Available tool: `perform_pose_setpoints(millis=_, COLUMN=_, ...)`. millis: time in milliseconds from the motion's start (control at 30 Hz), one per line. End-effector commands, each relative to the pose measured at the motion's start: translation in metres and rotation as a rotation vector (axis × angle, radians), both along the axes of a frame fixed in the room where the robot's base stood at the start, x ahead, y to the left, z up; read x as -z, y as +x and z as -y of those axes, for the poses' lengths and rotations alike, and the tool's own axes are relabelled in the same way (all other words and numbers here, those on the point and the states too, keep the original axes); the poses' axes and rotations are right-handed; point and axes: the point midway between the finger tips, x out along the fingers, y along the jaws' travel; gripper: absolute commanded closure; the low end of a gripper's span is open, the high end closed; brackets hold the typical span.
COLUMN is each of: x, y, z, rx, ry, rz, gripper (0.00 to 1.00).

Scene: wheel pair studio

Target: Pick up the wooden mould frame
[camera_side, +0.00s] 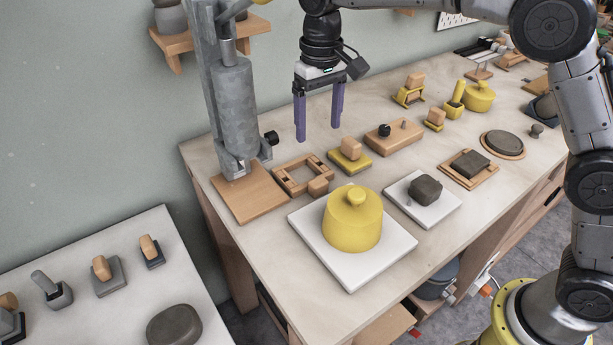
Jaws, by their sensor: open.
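The wooden mould frame (291,187) is a light brown, open rectangular frame. It lies flat on the pale worktable, just right of the wooden base of a grey press. A small wooden block (318,187) sits at its front right corner; I cannot tell whether the two touch. My gripper (319,138) points downward with two purple fingers, spread apart and empty.
The grey press (235,110) stands close to the frame's left. A yellow lidded pot (353,222) on a white board (373,267) is in front. A yellow block with wooden handle (350,155) lies to the right. A grey lump on a white tile (440,211) stands further right.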

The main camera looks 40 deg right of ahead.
Motion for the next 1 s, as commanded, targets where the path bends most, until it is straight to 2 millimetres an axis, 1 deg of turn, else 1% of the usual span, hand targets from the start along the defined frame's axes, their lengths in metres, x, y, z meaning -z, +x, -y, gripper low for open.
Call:
perform_pose_setpoints(millis=167, x=0.021, y=-0.002, z=-0.004, rx=-0.009, ry=-0.003, rz=-0.011, gripper=0.15)
perform_pose_setpoints(millis=300, x=0.049, y=-0.002, z=-0.003, rx=-0.009, ry=-0.004, rz=-0.012, gripper=0.15)
perform_pose_setpoints(millis=433, x=0.071, y=-0.002, z=-0.003, rx=-0.008, ry=-0.004, rz=-0.011, gripper=0.15)
perform_pose_setpoints(millis=533, x=0.082, y=-0.001, z=-0.003, rx=-0.008, ry=-0.003, rz=-0.008, gripper=0.15)
perform_pose_setpoints(millis=767, x=0.098, y=-0.002, z=-0.002, rx=-0.008, ry=-0.003, rz=-0.008, gripper=0.15)
perform_pose_setpoints(millis=1000, x=0.131, y=-0.002, z=0.002, rx=-0.009, ry=-0.003, rz=-0.009, gripper=0.15)
